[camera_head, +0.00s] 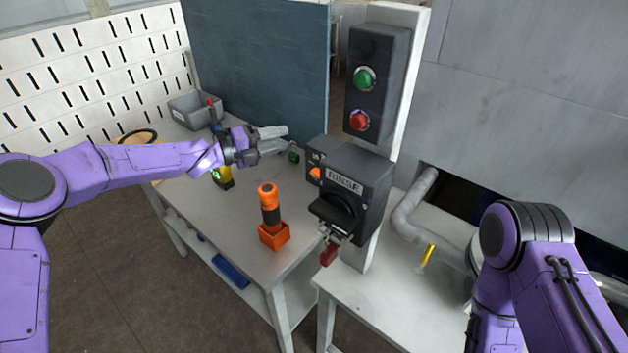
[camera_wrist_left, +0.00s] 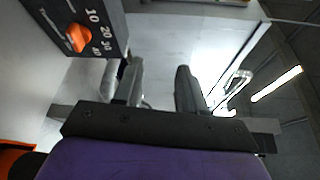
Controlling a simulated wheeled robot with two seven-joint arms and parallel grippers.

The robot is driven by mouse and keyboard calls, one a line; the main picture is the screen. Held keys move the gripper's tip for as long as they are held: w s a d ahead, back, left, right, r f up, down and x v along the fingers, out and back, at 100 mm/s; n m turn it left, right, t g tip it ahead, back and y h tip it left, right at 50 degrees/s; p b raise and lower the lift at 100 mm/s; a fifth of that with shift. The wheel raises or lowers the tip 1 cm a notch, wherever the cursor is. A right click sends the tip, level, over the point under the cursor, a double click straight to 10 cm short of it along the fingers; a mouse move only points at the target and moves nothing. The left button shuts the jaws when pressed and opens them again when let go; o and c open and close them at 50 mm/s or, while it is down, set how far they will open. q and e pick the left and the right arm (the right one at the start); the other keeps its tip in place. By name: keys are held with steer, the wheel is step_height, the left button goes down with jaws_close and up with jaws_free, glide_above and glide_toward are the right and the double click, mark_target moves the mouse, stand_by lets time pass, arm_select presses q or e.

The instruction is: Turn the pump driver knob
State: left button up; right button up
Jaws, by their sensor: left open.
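The pump driver (camera_head: 318,152) is a dark box with an orange knob (camera_head: 315,173) on its front. It stands behind and partly hidden by the black RINSE box. In the left wrist view the orange knob (camera_wrist_left: 80,38) is at the upper left, beside a dial with white numbers. My left gripper (camera_head: 284,141) is open and empty, just left of the pump driver and apart from the knob. Its two fingers (camera_wrist_left: 158,78) show apart in the left wrist view. My right arm comes in at the right, but its gripper is out of view.
The RINSE box (camera_head: 352,180) with a red tag hangs in front of the pump driver. A green and red button panel (camera_head: 378,85) is above. An orange-handled tool (camera_head: 269,205) stands upright in an orange holder (camera_head: 274,236) on the table. A grey bin (camera_head: 190,108) is behind.

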arm_select(q)
step_height(320, 180, down, 4)
steer(key=b, duration=1.5)
glide_toward(314, 176)
steer(key=p+x, duration=0.1)
steer(key=x, duration=0.8)
steer(key=shift+w+d+p, duration=0.1)
steer(key=shift+d+p, duration=0.1)
steer(key=shift+p, duration=0.2)
jaws_close()
